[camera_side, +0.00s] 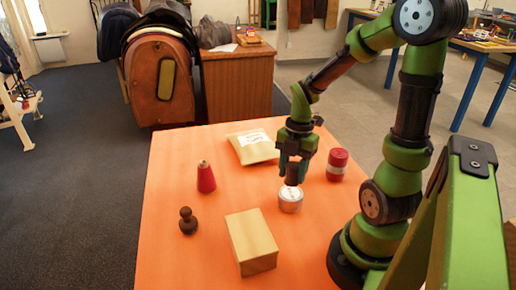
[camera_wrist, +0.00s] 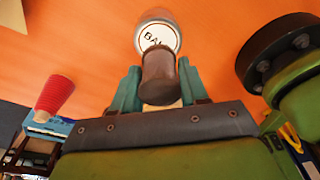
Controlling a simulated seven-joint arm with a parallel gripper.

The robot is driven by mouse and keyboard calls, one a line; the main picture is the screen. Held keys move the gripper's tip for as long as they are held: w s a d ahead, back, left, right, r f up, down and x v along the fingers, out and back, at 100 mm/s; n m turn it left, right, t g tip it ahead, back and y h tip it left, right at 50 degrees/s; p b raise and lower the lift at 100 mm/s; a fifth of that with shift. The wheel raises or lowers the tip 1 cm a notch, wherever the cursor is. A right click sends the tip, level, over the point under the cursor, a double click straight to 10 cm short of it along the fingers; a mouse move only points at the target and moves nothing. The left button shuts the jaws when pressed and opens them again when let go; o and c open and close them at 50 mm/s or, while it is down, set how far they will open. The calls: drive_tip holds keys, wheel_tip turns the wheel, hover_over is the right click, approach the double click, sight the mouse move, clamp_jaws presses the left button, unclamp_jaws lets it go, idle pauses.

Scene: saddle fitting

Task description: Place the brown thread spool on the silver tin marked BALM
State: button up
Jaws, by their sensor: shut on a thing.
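The brown thread spool (camera_side: 292,175) is between the fingers of my gripper (camera_side: 293,179), upright and just above the silver tin (camera_side: 290,202). In the wrist view the spool (camera_wrist: 159,78) sits between the two teal fingers (camera_wrist: 159,68). The tin's white lid (camera_wrist: 158,36) shows beyond the spool, with the letters "BA" and part of more readable. The spool's end overlaps the near part of the lid in that view. I cannot tell whether the spool touches the lid. My gripper is shut on the spool.
A labelled tan packet (camera_side: 253,147) lies behind. The table's left side has free room.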

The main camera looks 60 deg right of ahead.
sight(292, 181)
drive_tip(key=shift+f, duration=1.85)
drive_tip(key=shift+f, duration=0.15)
drive_tip(key=o, duration=1)
drive_tip(key=shift+o, duration=0.2)
